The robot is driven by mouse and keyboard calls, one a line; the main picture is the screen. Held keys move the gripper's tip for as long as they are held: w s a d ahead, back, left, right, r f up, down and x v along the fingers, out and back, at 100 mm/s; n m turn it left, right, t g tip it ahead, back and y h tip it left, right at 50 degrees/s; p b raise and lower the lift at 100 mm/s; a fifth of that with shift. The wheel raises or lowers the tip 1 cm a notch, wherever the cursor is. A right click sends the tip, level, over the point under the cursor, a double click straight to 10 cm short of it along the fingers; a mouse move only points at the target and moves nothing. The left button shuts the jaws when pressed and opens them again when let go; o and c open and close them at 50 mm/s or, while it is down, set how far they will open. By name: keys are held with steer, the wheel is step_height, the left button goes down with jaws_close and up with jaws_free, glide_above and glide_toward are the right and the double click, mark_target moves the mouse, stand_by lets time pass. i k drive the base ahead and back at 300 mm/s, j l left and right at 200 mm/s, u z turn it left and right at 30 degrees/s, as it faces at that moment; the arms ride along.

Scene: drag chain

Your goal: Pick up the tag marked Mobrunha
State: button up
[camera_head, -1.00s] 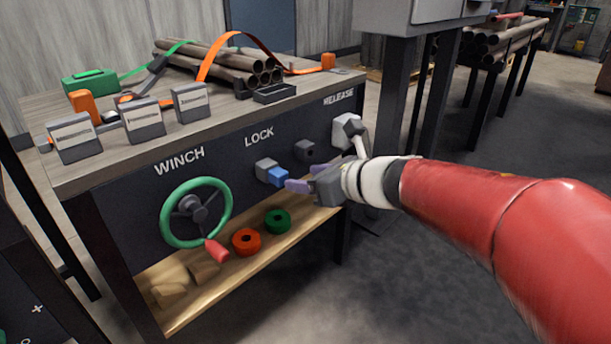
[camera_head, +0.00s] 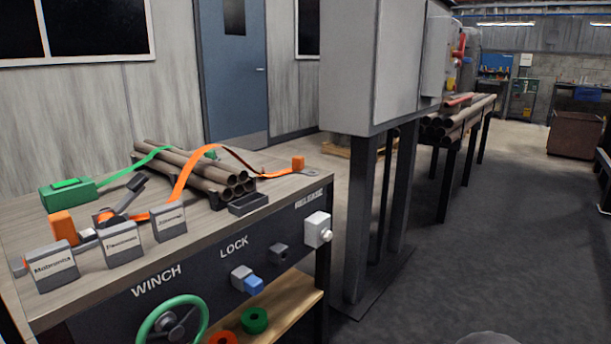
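Three grey tags with white labels stand in a row at the front left of the workbench top (camera_head: 215,215). The leftmost tag (camera_head: 52,267) carries a small word starting with "Mob", which fits Mobrunha. The middle tag (camera_head: 123,243) and the right tag (camera_head: 169,222) carry other words, too small to read surely. All three stand apart from each other, faces tilted up. My gripper is not in view, so what it does or holds is hidden.
Behind the tags lie an orange strap (camera_head: 180,180), an orange block (camera_head: 63,227), a green box (camera_head: 68,195) and stacked pipes (camera_head: 205,172). The bench front has a green winch wheel (camera_head: 173,322), a blue lock knob (camera_head: 254,285) and a white release box (camera_head: 318,229). Floor at right is clear.

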mark_target(52, 266)
steer(key=u, duration=1.85)
